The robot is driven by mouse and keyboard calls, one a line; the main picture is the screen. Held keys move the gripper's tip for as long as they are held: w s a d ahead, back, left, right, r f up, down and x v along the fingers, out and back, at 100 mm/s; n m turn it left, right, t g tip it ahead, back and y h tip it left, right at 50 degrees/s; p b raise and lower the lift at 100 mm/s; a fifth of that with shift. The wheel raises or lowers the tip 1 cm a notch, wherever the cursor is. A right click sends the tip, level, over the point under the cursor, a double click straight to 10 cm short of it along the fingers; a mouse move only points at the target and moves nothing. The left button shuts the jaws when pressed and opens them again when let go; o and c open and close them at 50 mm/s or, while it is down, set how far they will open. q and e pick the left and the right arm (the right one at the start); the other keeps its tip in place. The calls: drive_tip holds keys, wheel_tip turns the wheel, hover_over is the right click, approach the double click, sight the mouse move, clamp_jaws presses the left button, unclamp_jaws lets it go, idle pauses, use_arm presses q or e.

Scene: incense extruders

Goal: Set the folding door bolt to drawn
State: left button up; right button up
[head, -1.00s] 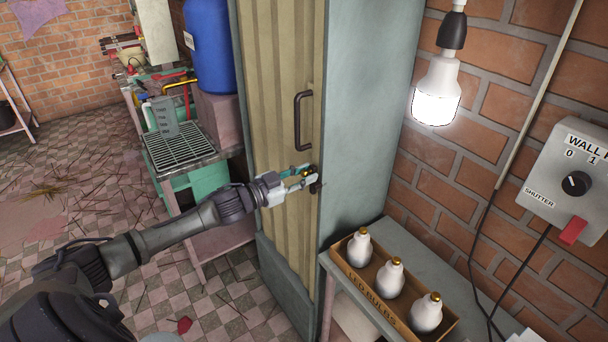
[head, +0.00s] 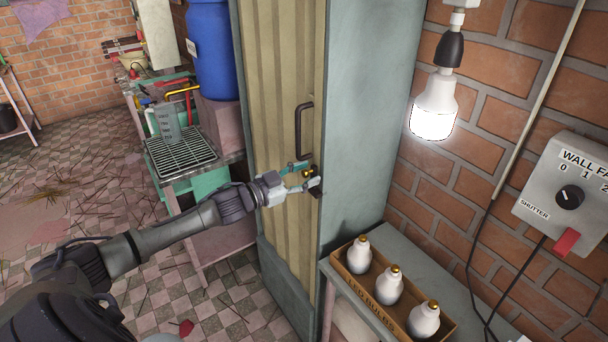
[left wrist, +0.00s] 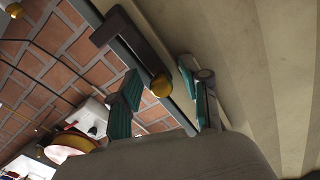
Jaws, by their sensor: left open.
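The folding door (head: 277,90) stands upright, tan and pleated, with a dark pull handle (head: 304,130). Below the handle, at the door's right edge, is the small dark bolt (head: 316,184) with a brass knob (head: 306,174). My left gripper (head: 305,178) is open at the bolt, its fingers above and below the knob. In the left wrist view, the brass knob (left wrist: 161,85) shows between the spread fingers (left wrist: 164,90), with gaps on both sides. My right gripper is out of view.
A box of LED bulbs (head: 350,285) sits on a grey table (head: 422,262) right of the door. A lit bulb (head: 434,105) hangs at the right, near a wall switch box (head: 568,190). A bench with a rack (head: 180,155) and a blue barrel (head: 210,50) stand left.

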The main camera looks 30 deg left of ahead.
use_arm(q)
drive_tip(key=v, duration=1.2)
